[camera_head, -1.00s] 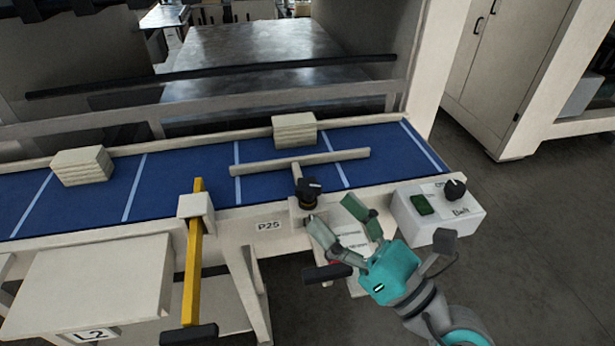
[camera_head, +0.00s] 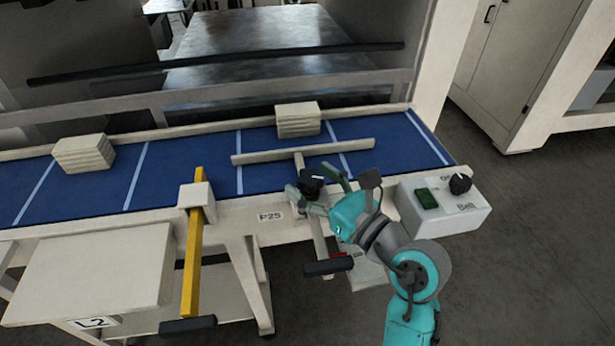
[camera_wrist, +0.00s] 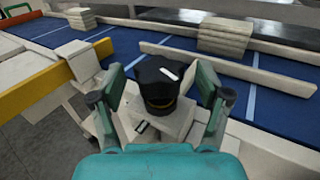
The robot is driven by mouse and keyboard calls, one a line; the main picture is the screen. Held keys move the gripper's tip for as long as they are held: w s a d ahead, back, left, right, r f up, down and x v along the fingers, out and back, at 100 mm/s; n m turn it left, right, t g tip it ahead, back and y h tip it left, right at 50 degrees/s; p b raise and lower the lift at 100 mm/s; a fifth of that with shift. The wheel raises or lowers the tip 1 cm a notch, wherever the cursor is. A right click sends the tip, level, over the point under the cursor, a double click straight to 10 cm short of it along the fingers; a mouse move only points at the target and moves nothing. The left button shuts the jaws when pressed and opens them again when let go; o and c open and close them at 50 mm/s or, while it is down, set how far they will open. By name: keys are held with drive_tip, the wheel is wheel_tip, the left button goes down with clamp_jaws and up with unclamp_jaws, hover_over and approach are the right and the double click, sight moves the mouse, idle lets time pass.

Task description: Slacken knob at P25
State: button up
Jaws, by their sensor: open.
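The black knob (camera_head: 311,183) with a white mark on top sits on the clamp at the conveyor's front rail, just right of the P25 label (camera_head: 270,216). In the wrist view the knob (camera_wrist: 160,82) stands between my two fingers. My gripper (camera_head: 325,191) is open around it, with a finger on either side (camera_wrist: 160,100). A gap shows between the fingers and the knob in the wrist view. The cream guide bar (camera_head: 304,151) lies across the blue belt behind the knob. Part of the clamp is hidden by my gripper.
A control box (camera_head: 443,204) with a green button and black dial stands to the right. A yellow bar (camera_head: 193,255) through a cream block is to the left. Stacks of cream sheets (camera_head: 298,120) sit on the blue belt (camera_head: 190,170). A black-ended handle (camera_head: 328,267) sticks out below.

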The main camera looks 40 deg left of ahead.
drive_tip(key=shift+w+a, duration=0.1)
drive_tip(key=shift+a, duration=0.6)
drive_tip(key=c, duration=1.2)
drive_tip(key=shift+n+g, duration=0.3)
drive_tip(key=shift+g, duration=0.2)
drive_tip(key=n+g, duration=0.3)
drive_tip(key=g, duration=0.2)
drive_tip(key=shift+s+n+g+h, duration=0.2)
drive_tip(key=shift+n+g+h, duration=0.2)
drive_tip(key=shift+n+g, duration=0.9)
drive_tip(key=shift+f+g, duration=0.15)
drive_tip(key=shift+g, duration=0.15)
